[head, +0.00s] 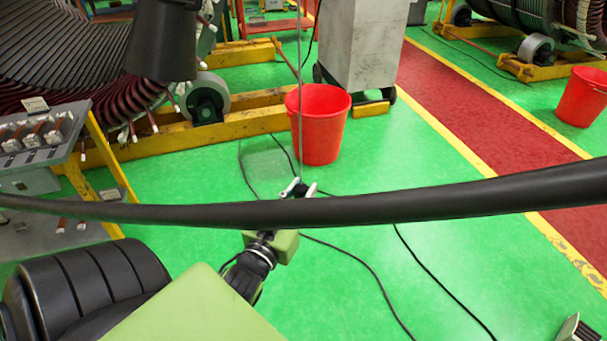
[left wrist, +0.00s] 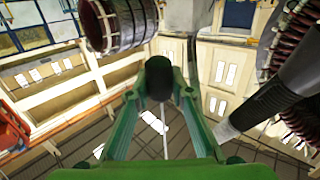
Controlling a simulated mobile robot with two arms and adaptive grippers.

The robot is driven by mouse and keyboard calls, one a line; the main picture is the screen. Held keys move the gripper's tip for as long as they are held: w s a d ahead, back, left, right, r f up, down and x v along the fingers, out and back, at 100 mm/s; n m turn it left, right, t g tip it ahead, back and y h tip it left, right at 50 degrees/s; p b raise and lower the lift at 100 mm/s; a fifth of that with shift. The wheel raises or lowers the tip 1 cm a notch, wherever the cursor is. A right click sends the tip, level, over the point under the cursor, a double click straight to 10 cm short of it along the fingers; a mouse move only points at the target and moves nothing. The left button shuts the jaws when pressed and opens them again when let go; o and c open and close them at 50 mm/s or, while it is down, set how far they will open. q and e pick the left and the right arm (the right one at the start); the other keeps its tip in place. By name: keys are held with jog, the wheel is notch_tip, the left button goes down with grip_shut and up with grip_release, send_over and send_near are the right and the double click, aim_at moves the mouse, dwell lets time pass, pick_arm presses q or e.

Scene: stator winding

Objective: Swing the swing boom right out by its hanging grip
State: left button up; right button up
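My left gripper (head: 298,189) is beyond the thick black tube in the head view, with its fingers around a small dark hanging grip (head: 302,191). A thin cord (head: 299,110) runs up from there out of the top of the view. In the left wrist view, the green fingers of my left gripper (left wrist: 160,90) close in on both sides of the black grip (left wrist: 159,77). A thin pale line shows between the fingers. I cannot make out the swing boom itself for sure.
The thick black tube (head: 350,208) crosses the head view. A red bucket (head: 319,125) stands behind the gripper, near a grey cabinet (head: 362,45). Yellow frames, a coil machine and a parts table (head: 35,160) are at the left. Cables lie on the otherwise clear green floor.

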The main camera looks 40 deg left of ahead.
pick_arm(q)
jog(key=o, duration=0.4)
jog(key=shift+s+a+f, duration=0.2)
jog(key=shift+s, duration=0.15)
jog(key=shift+o, duration=0.2)
jog(key=shift+s+r, duration=0.1)
jog(key=shift+s, duration=0.2)
jog(key=shift+s+d, duration=0.25)
jog(key=shift+s, duration=0.2)
jog(key=v, duration=1.1)
jog(key=shift+s, duration=0.2)
pick_arm(e)
jog(key=shift+s+d, duration=0.1)
jog(key=shift+s, duration=0.1)
pick_arm(q)
jog(key=shift+a+r, duration=0.1)
jog(key=shift+r, duration=0.05)
